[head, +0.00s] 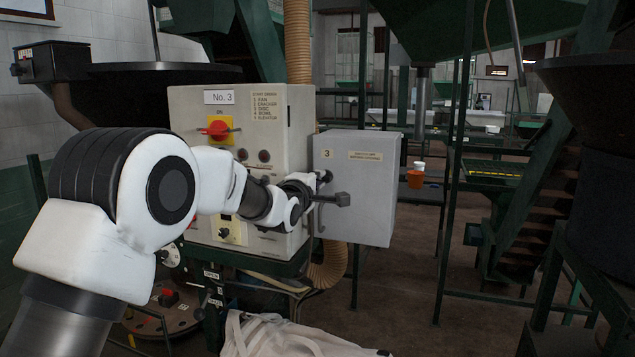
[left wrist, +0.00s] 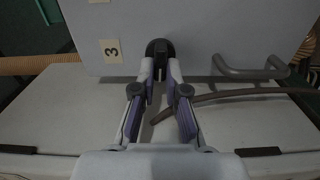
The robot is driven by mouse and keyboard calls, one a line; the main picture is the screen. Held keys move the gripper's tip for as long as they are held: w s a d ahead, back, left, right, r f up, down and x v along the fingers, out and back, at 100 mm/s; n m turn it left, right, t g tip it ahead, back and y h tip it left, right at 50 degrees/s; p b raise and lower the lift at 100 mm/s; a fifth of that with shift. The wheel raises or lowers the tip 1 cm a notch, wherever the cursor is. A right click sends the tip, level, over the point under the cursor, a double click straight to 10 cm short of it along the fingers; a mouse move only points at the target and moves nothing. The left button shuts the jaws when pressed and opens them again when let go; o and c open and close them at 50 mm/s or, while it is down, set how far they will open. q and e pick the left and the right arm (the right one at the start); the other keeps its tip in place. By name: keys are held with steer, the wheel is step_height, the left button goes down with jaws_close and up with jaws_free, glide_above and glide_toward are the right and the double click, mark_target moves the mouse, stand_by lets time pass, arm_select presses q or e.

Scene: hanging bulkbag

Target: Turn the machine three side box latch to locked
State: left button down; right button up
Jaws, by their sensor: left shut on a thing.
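The grey side box (head: 372,200) carries a "3" label and hangs at the right of the machine three cabinet (head: 250,125). In the left wrist view the side box (left wrist: 200,30) with its "3" label is at the top. Its black latch (left wrist: 157,47) shows just beyond the fingertips there. My left gripper (left wrist: 160,72) is closed in on the latch's narrow part, one finger on each side. In the head view my left gripper (head: 314,189) is at the box's left edge and partly hides the latch. My right gripper is not in view.
A grey pull handle (left wrist: 250,72) sits beside the latch, with a dark cable (left wrist: 230,95) near it. The cabinet has a red and yellow switch (head: 218,129). A ribbed hose (head: 328,262) and a white bag (head: 285,337) are below. Green frames stand right.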

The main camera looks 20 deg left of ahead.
arm_select(q)
steer(key=shift+n, duration=0.4)
steer(key=c, duration=1.2)
jaws_free()
steer(key=shift+a, duration=0.15)
steer(key=s, duration=1.2)
steer(key=shift+a, duration=0.2)
steer(key=shift+f, duration=0.1)
